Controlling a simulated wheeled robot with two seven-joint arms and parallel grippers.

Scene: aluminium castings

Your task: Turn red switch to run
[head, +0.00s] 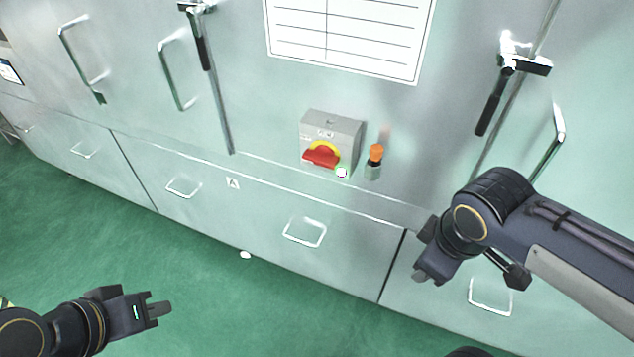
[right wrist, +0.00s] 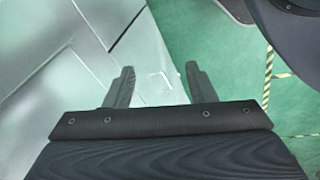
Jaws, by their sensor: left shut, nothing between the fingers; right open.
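The red switch (head: 321,155) is a red rotary handle on a yellow disc, on the front of a grey box (head: 346,133) on the cabinet front. The markings on the box are too small to read. My left gripper (head: 158,309) is shut and empty at the lower left, over the green floor and well away from the switch. My right gripper (head: 424,256) is at the right, below and to the right of the box, pointing down in front of the lower drawers. In the right wrist view its two fingers (right wrist: 157,88) stand apart with nothing between them.
An orange-topped device (head: 375,160) is just right of the box, and a small round white item (head: 341,173) is at its lower corner. Door handles (head: 178,75), latch levers (head: 490,100) and drawer handles (head: 305,231) stick out from the cabinet.

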